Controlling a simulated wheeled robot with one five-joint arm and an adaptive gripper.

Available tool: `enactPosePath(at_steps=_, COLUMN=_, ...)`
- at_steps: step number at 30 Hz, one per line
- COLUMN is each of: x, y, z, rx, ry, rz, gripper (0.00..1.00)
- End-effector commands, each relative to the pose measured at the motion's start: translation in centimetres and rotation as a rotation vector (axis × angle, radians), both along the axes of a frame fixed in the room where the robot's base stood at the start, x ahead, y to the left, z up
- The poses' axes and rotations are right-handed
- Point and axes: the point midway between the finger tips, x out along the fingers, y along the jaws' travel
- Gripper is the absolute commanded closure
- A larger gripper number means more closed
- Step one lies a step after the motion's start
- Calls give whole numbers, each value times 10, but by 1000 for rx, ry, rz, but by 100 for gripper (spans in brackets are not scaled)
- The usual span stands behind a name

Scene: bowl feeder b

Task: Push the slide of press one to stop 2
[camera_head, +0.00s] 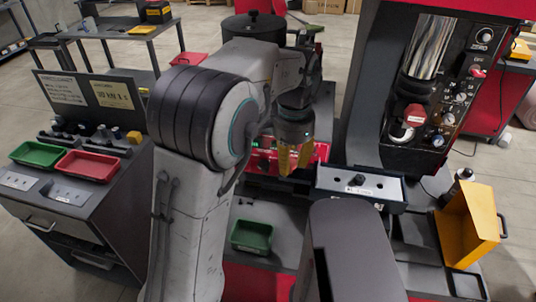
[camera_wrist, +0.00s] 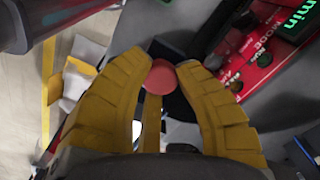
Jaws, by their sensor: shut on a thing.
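My gripper (camera_head: 295,158) has yellow fingers that point down in the head view, in front of a red panel (camera_head: 321,151). In the wrist view the fingers (camera_wrist: 170,68) are closed around a round red knob (camera_wrist: 159,78), which sits between their tips. I cannot tell whether this knob belongs to the slide of press one. No stop marks can be read. In the wrist view the red panel (camera_wrist: 262,42) with a green display lies to the right of the fingers.
A yellow bin (camera_head: 467,230) is at the right, a green tray (camera_head: 252,236) below. Red (camera_head: 88,165) and green (camera_head: 39,154) trays sit left.

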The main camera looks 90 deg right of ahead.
Motion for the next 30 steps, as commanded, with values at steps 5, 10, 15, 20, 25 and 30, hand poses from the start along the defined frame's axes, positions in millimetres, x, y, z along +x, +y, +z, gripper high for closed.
enactPosePath(at_steps=5, x=-21, y=7, z=-3, rx=10, ry=-5, rz=-4, gripper=100)
enactPosePath(at_steps=10, x=-32, y=10, z=-3, rx=11, ry=-6, rz=-2, gripper=100)
enactPosePath(at_steps=15, x=-35, y=11, z=-4, rx=11, ry=-7, rz=0, gripper=100)
enactPosePath(at_steps=20, x=-35, y=11, z=-4, rx=11, ry=-7, rz=1, gripper=100)
enactPosePath(at_steps=25, x=-34, y=11, z=-4, rx=11, ry=-7, rz=1, gripper=68)
enactPosePath(at_steps=30, x=-35, y=10, z=-3, rx=8, ry=-5, rz=1, gripper=53)
